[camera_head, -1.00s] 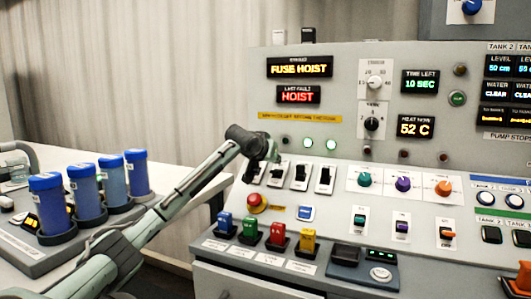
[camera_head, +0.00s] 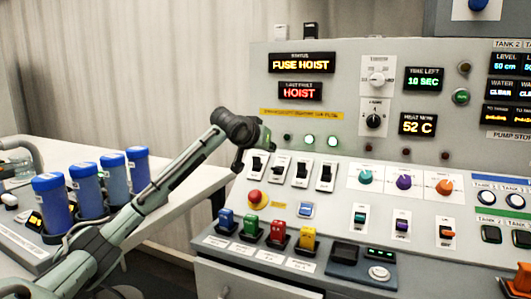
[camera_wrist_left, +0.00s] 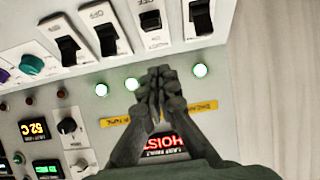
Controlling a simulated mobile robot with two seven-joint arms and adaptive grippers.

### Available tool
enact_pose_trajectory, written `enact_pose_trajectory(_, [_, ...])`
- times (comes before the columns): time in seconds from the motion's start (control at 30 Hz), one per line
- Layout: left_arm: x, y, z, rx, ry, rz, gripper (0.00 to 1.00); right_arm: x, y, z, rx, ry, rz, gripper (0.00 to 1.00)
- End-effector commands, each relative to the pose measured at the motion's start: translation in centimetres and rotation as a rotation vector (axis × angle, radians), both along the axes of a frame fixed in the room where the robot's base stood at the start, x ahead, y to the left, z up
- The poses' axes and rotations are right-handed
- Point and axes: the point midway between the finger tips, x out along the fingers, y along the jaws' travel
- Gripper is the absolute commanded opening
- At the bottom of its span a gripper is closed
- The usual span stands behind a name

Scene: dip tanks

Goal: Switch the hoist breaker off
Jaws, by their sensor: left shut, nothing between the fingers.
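Several breakers with black levers stand in a row on the sloping grey panel. In the head view they run from the leftmost breaker (camera_head: 257,166), past the second (camera_head: 279,170) and third (camera_head: 301,173), to the rightmost (camera_head: 326,176). The second lever sits differently from its neighbours. I cannot read which breaker is labelled hoist. The right gripper is not in view.
The status display (camera_head: 302,63) reads FUSE HOIST, and the last-fault display (camera_head: 300,91) reads HOIST. Below the breakers are a red emergency button (camera_head: 255,197) and coloured toggles. Blue-capped cylinders (camera_head: 88,191) stand on a side bench.

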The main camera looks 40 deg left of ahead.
Motion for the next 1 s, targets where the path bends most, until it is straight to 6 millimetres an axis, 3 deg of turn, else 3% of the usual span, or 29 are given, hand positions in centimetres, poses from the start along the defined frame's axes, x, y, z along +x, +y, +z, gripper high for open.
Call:
enact_pose_trajectory(0.1, [-1.6,-0.4,0.0,0.002,0.0,-0.001,0.0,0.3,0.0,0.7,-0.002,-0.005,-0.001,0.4])
enact_pose_trajectory(0.27, [-2.6,-0.6,0.1,0.0,0.001,0.0,0.0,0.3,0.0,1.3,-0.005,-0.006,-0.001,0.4])
enact_pose_trajectory(1.0, [-2.7,-0.7,0.2,0.0,0.0,0.0,0.0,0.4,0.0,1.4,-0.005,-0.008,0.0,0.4])
